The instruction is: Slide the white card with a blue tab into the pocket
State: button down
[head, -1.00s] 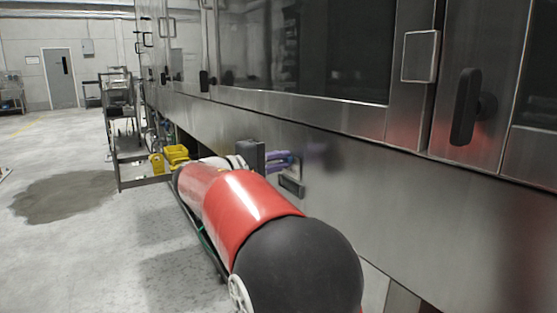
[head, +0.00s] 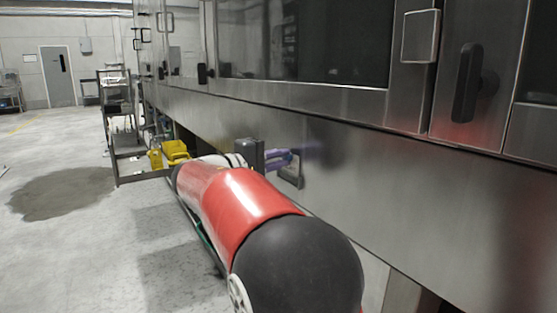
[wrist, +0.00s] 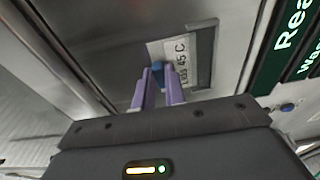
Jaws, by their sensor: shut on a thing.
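My gripper (wrist: 160,88) has purple fingers and is shut on the blue tab (wrist: 158,69) of the white card. The white card (wrist: 170,48) carries dark print, partly readable as "45 C", and extends beyond the fingertips. The pocket (wrist: 205,55) is a grey, framed holder on the steel panel. The card lies over or within its outline; I cannot tell how much of it is inside. In the head view my gripper (head: 283,157) is close to the panel, and the pocket (head: 291,172) shows just beyond and below the fingers.
The steel washer wall (head: 420,210) runs along the right, with door handles (head: 467,85) above. A dark green sign (wrist: 290,45) is right of the pocket in the wrist view. A yellow bucket (head: 175,151) and a metal cart (head: 125,140) stand farther back. The left floor is open.

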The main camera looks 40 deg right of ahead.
jog(key=shift+f+b, duration=0.4)
jog(key=shift+f+b, duration=0.45)
jog(key=shift+b, duration=0.05)
dwell(0.4)
dwell(0.4)
jog(key=c, duration=1.4)
grip_release()
jog(key=shift+o, duration=0.2)
jog(key=shift+f, duration=0.1)
jog(key=shift+f, duration=0.15)
